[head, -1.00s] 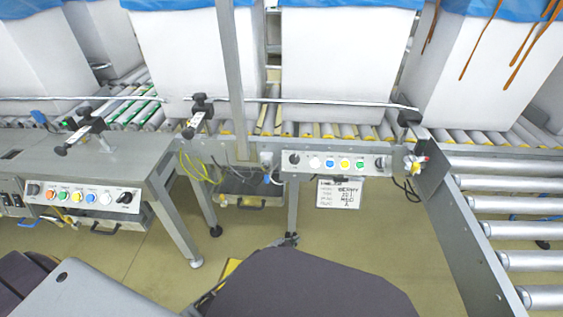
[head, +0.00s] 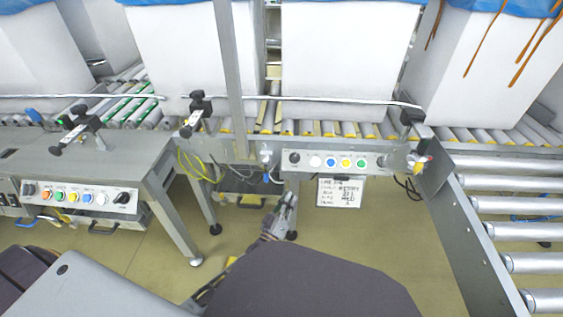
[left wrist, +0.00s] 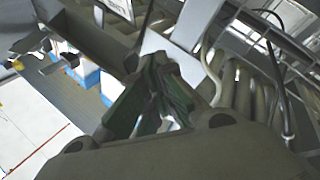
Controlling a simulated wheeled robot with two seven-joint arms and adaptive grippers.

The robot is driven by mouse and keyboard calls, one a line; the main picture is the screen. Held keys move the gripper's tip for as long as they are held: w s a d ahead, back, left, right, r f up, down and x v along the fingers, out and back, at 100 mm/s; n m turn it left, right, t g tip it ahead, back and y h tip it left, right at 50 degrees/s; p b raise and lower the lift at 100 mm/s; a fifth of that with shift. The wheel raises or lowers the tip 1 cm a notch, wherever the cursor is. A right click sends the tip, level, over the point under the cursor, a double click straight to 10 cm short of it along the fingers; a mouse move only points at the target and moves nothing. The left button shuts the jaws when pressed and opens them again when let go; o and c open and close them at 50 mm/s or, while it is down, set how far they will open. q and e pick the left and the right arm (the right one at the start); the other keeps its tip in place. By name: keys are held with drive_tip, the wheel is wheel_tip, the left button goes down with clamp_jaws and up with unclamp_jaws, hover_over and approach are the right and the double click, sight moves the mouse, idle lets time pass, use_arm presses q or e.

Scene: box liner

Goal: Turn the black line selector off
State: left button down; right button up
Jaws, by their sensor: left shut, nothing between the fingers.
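Two button panels carry black rotary knobs. The centre panel (head: 325,161) has a black knob (head: 294,157) at its left end and another (head: 382,162) at its right end, with white, blue, yellow and green buttons between. The left panel (head: 75,208) has black knobs at its left end (head: 30,190) and right end (head: 122,198). I cannot read which knob is the line selector. My left gripper (head: 291,198) is shut and empty, below the centre panel and apart from it. Its fingers also show together in the left wrist view (left wrist: 160,68). My right gripper is out of view.
A written card (head: 340,192) hangs under the centre panel. Roller conveyors carry big white boxes (head: 350,55) with blue liners behind. A metal side plate (head: 465,235) and rollers (head: 515,201) bound the right. Yellow and grey cables (head: 190,165) hang left of the panel.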

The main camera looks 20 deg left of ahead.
sight(282, 169)
use_arm(q)
drive_tip(key=s+a+r+n+t+y, duration=0.4)
drive_tip(key=r+n, duration=0.3)
drive_tip(key=n, duration=0.4)
drive_tip(key=shift+r+t, duration=0.3)
drive_tip(key=shift+r, duration=0.1)
drive_tip(key=shift+b+x, duration=1.15)
drive_tip(key=shift+x, duration=3.8)
drive_tip(key=shift+s+d, duration=0.1)
